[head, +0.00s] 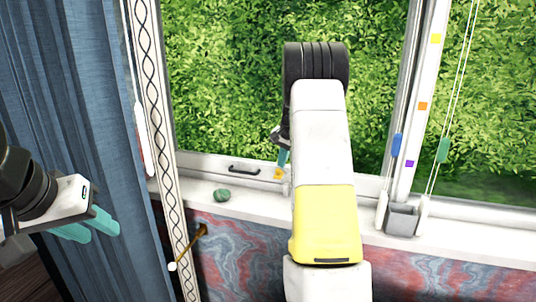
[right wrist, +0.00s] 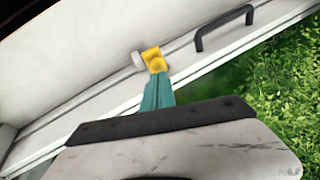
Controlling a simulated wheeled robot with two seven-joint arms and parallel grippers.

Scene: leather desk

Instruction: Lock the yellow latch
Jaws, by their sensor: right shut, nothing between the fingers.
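The yellow latch (head: 278,173) is on the lower window frame in the head view, partly hidden by my right gripper and arm. In the right wrist view the yellow latch (right wrist: 153,60) sits just beyond my fingertips, beside a small pale piece (right wrist: 138,59). My right gripper (head: 283,157) is shut with nothing between its teal fingers. In the right wrist view its fingertips (right wrist: 157,77) are at the latch, and appear to touch it. My left gripper (head: 92,228) is at the left edge of the head view, away from the latch, with its teal fingers slightly apart.
A dark handle (head: 244,170) is on the frame left of the latch. A green stone (head: 221,195) rests on the sill. A grey box (head: 402,219) with cords stands at right. A blue curtain (head: 85,120) hangs at left, near my left gripper.

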